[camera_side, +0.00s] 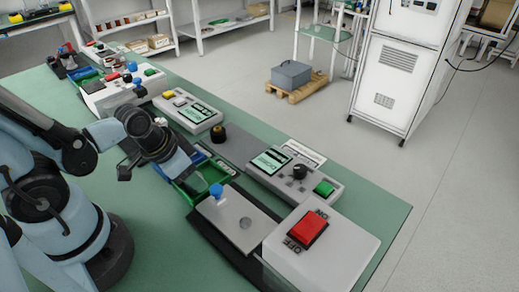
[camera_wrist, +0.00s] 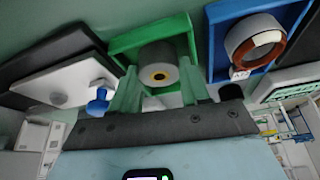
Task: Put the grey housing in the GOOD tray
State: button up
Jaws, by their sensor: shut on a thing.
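In the side view my gripper (camera_side: 187,170) reaches down at the green tray (camera_side: 225,171), and the housing is hidden there. No GOOD label is readable.
A blue tray (camera_wrist: 217,50) beside the green one holds a ring-shaped part (camera_wrist: 257,42) with copper-coloured winding. A plate with a blue knob (camera_side: 216,190) and a box with a red switch (camera_side: 307,231) stand close by. Test units with screens line the bench's far side.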

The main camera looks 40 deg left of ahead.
jog(key=o, duration=1.2)
jog(key=shift+o, duration=0.2)
jog(key=shift+r, duration=0.15)
jog(key=shift+v, duration=1.5)
notch_tip(320, 180, up, 7)
jog(key=w+t, duration=0.1)
jog(key=w, duration=0.1)
jog(key=w+r+n, duration=0.1)
jog(key=w+r+t, duration=0.1)
jog(key=w, duration=0.1)
jog(key=shift+w+a+n+t+y, duration=0.15)
jog(key=shift+w+n+t+y, duration=0.15)
jog(key=shift+n, duration=0.1)
